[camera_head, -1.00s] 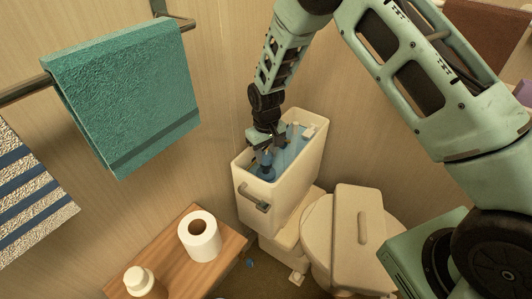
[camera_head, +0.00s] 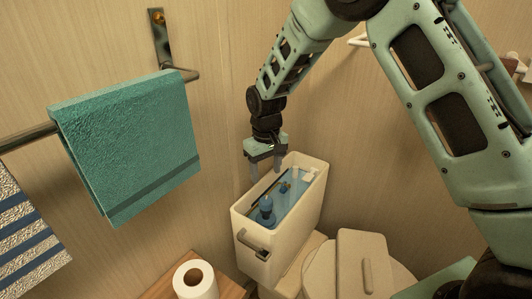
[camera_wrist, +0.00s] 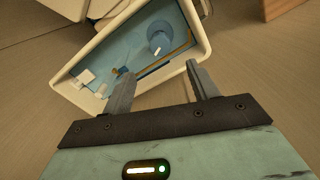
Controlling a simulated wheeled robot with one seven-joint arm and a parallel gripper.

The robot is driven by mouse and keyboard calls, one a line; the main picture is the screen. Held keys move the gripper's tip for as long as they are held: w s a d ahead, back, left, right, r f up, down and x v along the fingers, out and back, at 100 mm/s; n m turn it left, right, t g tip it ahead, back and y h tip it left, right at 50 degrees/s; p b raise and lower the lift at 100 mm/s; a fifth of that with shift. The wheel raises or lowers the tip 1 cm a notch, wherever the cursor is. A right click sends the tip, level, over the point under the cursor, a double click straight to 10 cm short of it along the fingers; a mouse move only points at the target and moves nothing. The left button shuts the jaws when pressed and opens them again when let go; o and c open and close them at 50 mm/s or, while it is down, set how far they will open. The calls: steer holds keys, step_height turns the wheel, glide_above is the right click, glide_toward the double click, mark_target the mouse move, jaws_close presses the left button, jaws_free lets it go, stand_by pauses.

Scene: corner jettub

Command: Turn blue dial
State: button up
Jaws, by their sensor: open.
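The blue dial (camera_head: 266,204) stands inside the open toilet tank (camera_head: 246,228), near its front left end. In the wrist view the blue dial (camera_wrist: 160,42) shows as a round knob inside the tank (camera_wrist: 62,92), beyond my fingertips. My gripper (camera_head: 265,172) is open and empty. It hangs above the tank's back left rim, apart from the dial. In the wrist view my gripper's two fingers (camera_wrist: 158,78) are spread, with the tank's rim and the floor-coloured wall behind them.
A flush lever (camera_head: 254,244) sits on the tank's front. Small white and yellow parts are inside the tank. A toilet lid (camera_head: 352,270) is at the lower right. A paper roll (camera_head: 195,280) stands on a wooden surface. A green towel (camera_head: 130,145) hangs at left.

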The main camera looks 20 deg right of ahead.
step_height(320, 180, up, 6)
steer(key=shift+r, duration=0.15)
stand_by(0.5)
steer(key=s+a+r+n+y, duration=0.1)
steer(key=s+a+r, duration=0.25)
steer(key=s, duration=0.55)
steer(key=s+a+r+n, duration=0.1)
steer(key=s+a+r, duration=0.3)
steer(key=s, duration=0.5)
steer(key=s+d+n+p, duration=0.1)
steer(key=s+n, duration=0.1)
steer(key=s, duration=1.3)
steer(key=shift+s+d+f, duration=0.15)
steer(key=shift+s+f, duration=0.15)
steer(key=shift+f, duration=0.05)
